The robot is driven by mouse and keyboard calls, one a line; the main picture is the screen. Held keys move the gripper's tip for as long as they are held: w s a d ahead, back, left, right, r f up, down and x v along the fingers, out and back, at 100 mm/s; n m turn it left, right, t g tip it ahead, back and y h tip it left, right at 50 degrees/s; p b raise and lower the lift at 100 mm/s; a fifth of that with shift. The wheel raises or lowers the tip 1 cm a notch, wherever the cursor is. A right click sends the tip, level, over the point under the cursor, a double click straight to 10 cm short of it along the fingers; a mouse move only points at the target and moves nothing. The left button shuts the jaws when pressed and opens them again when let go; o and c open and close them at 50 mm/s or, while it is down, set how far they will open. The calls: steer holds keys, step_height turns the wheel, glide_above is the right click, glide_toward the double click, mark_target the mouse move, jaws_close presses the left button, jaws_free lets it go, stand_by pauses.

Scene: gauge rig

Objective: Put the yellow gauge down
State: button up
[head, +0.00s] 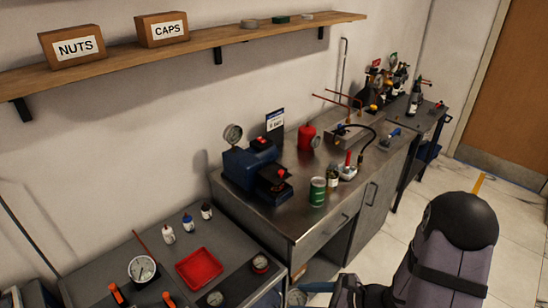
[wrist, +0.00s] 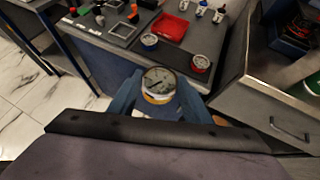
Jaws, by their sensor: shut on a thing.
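The yellow gauge (wrist: 157,97) is in my gripper (wrist: 158,99) in the wrist view, its round white dial facing the camera and a yellow band showing below it. The blue fingers are shut on it from both sides. It is held out in front of the grey bench, apart from the bench top.

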steer(key=w+d+r+m+t+h, duration=0.1)
steer(key=d+m, duration=0.1)
steer(key=d, duration=0.5)
steer(key=shift+w+r+t, duration=0.15)
steer(key=shift+w+t, duration=0.15)
steer(key=shift+t, duration=0.1)
